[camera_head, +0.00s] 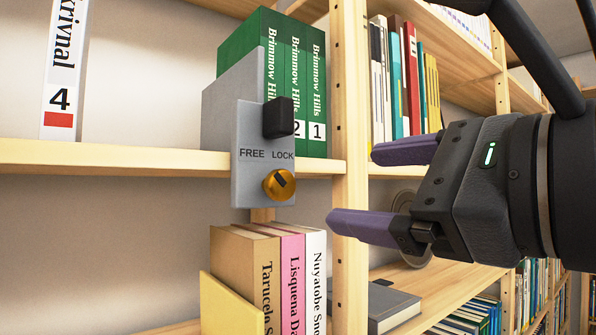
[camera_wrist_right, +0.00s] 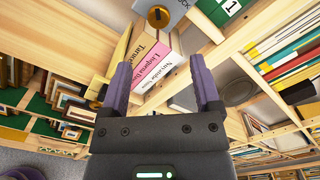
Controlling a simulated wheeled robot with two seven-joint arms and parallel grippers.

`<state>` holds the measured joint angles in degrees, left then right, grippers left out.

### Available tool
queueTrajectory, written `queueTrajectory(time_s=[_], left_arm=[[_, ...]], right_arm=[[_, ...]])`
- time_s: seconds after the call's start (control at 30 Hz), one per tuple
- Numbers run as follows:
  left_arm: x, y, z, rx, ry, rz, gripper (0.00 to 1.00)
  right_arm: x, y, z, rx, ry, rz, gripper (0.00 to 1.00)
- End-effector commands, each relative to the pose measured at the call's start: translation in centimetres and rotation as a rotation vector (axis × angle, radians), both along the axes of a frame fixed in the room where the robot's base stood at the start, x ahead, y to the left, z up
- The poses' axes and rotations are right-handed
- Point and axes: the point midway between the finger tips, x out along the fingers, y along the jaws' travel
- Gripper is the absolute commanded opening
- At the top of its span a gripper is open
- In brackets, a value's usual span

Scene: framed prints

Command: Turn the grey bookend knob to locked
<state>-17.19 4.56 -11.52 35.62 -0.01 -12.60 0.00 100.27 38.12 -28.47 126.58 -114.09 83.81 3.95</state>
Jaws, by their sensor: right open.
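The grey bookend (camera_head: 249,170) is fixed on the shelf edge beside several green books. Its front plate reads FREE on the left and LOCK on the right, with a black block (camera_head: 279,118) above the words. The round brass knob (camera_head: 279,185) sits below LOCK and has a dark pointer mark; I cannot tell its exact setting. The knob also shows at the top of the right wrist view (camera_wrist_right: 158,17). My right gripper (camera_head: 354,187) is open and empty, to the right of the knob and apart from it. My left gripper is not in view.
A wooden upright (camera_head: 350,100) stands just right of the bookend, close to my right fingers. Brown, pink and white books (camera_head: 291,270) stand below the knob. A grey book (camera_head: 391,304) lies on the lower right shelf.

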Motion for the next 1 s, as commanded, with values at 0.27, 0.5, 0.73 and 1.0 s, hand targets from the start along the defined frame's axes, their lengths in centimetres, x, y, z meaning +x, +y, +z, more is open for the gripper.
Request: queueTrajectory(time_s=[0.27, 0.5, 0.73, 1.0], left_arm=[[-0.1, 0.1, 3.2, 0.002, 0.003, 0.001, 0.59], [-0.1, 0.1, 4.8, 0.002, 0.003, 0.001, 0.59], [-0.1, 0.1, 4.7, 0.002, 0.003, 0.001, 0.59], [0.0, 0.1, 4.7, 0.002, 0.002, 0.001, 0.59]], right_arm=[[4.7, 3.4, 0.5, -0.003, 0.002, -0.002, 0.81], [7.6, 5.5, 0.2, -0.002, 0.001, -0.001, 0.81], [7.8, 5.7, 0.0, -0.001, -0.002, -0.001, 0.81], [7.8, 5.7, 0.0, 0.000, -0.001, -0.001, 0.32]])
